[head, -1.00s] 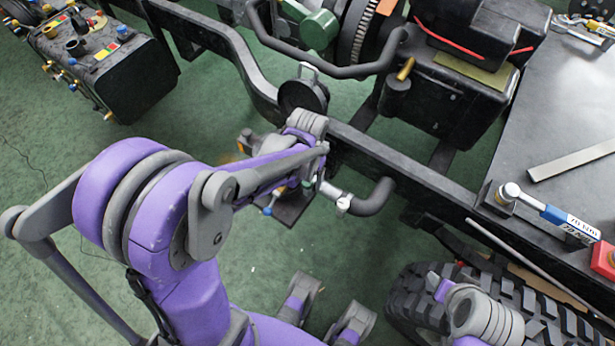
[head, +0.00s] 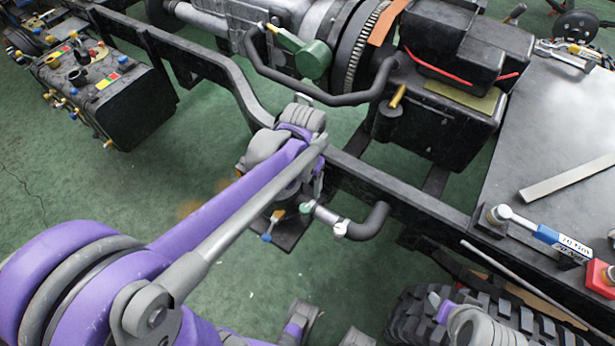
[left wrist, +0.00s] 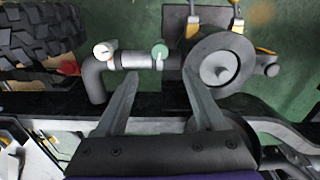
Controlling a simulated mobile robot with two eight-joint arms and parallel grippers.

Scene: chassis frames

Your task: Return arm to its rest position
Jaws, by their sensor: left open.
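My left arm (head: 225,205) reaches from the lower left across the floor to the black chassis rail (head: 400,190). Its wrist (head: 290,140) is over the rail and hides the fingers in the head view. In the left wrist view my left gripper (left wrist: 160,88) is open, its two fingers spread with nothing between them. Beyond the fingertips is a pipe with a green-capped fitting (left wrist: 158,55). A round dark disc (left wrist: 218,70) is close to the right finger; I cannot tell whether they touch. The right gripper is not seen; a grey and purple part of mine (head: 475,325) shows at lower right.
The engine (head: 290,40) and a black battery-like box (head: 440,110) stand behind the rail. A dark table (head: 540,150) at right holds a blue-handled torque wrench (head: 550,237) and a metal bar. A tyre (head: 415,310) is below. Green floor (head: 110,185) is open at left.

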